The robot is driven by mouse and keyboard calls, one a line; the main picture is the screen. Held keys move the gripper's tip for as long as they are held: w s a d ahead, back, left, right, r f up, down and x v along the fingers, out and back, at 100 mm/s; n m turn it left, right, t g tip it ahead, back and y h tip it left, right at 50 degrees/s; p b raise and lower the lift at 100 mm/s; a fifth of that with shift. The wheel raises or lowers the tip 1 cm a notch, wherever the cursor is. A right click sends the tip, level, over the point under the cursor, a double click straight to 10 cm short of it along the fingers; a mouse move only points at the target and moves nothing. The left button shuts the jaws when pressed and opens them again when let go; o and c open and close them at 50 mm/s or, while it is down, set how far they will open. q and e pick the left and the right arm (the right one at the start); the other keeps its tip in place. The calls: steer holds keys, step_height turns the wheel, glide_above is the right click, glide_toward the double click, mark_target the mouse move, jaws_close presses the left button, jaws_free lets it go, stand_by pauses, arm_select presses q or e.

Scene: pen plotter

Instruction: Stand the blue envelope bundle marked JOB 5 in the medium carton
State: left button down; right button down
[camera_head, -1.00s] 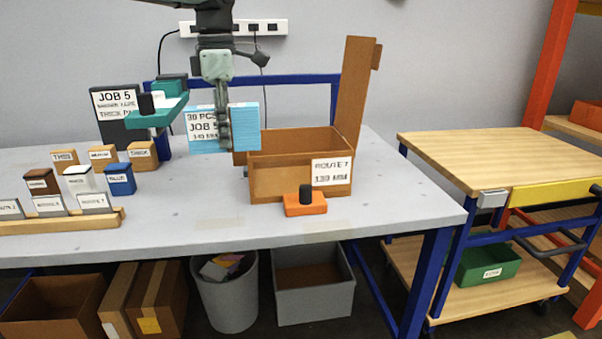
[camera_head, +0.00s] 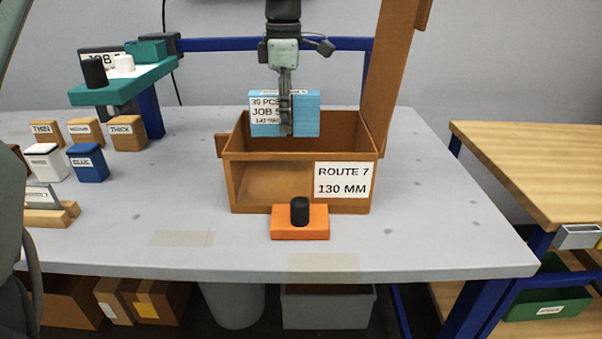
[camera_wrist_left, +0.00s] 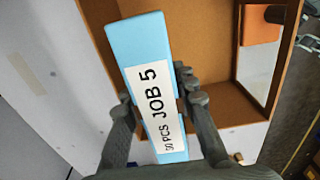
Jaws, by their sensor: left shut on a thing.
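The blue envelope bundle (camera_head: 306,115) has a white label reading JOB 5 and 30 PCS. My left gripper (camera_head: 286,128) is shut on it and holds it upright over the open top of the brown carton (camera_head: 265,183). In the head view the bundle's lower edge shows against the carton's inside; I cannot tell how far it is below the rim. In the left wrist view the gripper (camera_wrist_left: 160,105) has a finger on each side of the bundle (camera_wrist_left: 137,40), with the carton (camera_wrist_left: 212,60) beneath and to the right. My right gripper is not in view.
The carton's tall flap (camera_head: 392,75) rises at the right. An orange block with a black knob (camera_head: 300,222) stands in front. A teal stand (camera_head: 120,87) and small labelled blocks (camera_head: 87,162) are at left. The tabletop right of the carton is clear.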

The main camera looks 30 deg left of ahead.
arm_select(q)
step_height(320, 180, down, 9)
steer(key=shift+p, duration=0.4)
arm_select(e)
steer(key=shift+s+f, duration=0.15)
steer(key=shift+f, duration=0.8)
arm_select(q)
steer(key=shift+f, duration=0.15)
steer(key=c, duration=1.6)
jaws_free()
steer(key=o, duration=0.4)
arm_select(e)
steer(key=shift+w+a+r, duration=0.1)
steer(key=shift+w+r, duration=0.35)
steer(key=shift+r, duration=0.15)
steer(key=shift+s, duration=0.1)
